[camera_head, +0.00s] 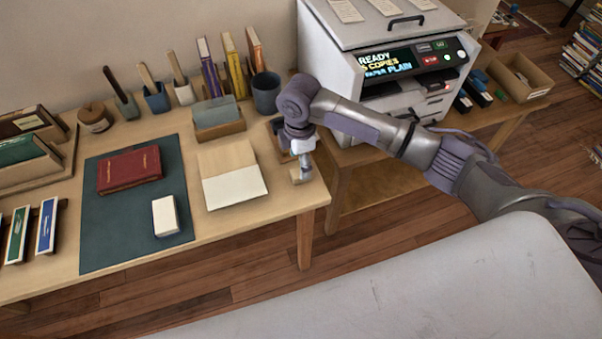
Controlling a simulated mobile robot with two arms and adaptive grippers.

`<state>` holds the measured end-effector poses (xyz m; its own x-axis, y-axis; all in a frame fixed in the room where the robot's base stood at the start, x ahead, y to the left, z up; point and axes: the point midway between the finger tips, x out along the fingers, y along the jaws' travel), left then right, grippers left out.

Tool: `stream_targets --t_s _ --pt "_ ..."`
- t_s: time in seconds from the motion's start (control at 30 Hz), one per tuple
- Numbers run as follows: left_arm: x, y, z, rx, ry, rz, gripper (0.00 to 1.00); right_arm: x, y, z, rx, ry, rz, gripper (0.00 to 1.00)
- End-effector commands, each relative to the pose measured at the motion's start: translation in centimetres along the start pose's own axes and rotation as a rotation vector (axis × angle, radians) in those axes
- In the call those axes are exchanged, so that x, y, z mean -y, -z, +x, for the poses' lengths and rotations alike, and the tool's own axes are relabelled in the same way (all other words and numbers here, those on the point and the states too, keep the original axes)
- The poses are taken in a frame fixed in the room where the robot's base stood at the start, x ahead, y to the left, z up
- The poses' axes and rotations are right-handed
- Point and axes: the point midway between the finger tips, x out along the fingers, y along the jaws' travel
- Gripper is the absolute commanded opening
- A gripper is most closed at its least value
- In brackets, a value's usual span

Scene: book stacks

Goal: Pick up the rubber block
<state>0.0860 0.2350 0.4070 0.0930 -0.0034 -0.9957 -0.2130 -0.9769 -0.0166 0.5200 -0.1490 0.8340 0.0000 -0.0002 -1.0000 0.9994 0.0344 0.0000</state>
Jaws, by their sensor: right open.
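A small white block (165,215), which looks like the rubber block, lies on the dark green mat (110,235) on the wooden table. It is near the mat's lower right corner, and nothing touches it from above. My right gripper (301,172) is open and points down at the table's right end, well to the right of the white block. Its fingers are small in view, and a small tan piece shows at their tips; I cannot tell whether they touch it. My left gripper is not in view.
A red book (129,170) lies on the mat behind the block. A cream pad (235,187) lies between mat and gripper. A dark cup (266,92), card holder (218,117) and upright books stand behind. A grey printer (385,70) stands right. The table front is clear.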

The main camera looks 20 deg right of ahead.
Motion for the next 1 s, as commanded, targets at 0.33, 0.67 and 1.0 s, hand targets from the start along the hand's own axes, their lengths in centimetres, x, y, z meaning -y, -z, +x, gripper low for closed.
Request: stream_targets --t_s 0.33,0.67,1.0 --pt "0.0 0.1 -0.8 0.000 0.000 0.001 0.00 0.1 -0.2 4.5 0.000 0.001 0.001 0.67" --pt "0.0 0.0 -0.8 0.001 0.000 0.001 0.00 0.1 -0.2 5.2 0.000 -0.001 -0.001 0.63" --pt "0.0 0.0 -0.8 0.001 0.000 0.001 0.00 0.0 -0.3 5.1 0.000 -0.001 0.000 0.13"
